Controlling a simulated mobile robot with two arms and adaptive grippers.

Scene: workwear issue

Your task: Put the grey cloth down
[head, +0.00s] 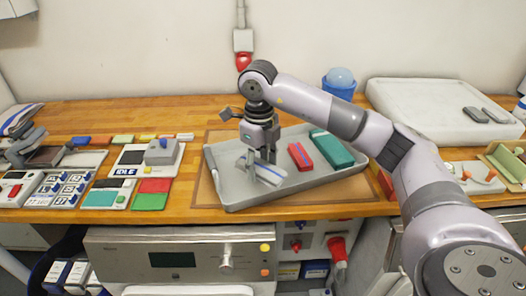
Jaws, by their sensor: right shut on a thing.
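My right arm comes in from the right, and its right gripper (264,165) points down over the left part of a grey tray (330,190). The gripper is shut on the grey cloth (270,177), a flat folded piece with a blue stripe. The cloth is in or just above the tray; I cannot tell whether it touches the tray floor. The fingers hide part of it. A red folded cloth (300,156) and a green folded cloth (332,149) lie in the tray to the right of the gripper. My left gripper is not in view.
The tray stands on a wooden worktop (180,208). To the left are a device marked IDLE (128,170) and several coloured pads and labelled blocks. A blue cup (340,84) stands behind the tray, and a white case (430,98) is at the back right.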

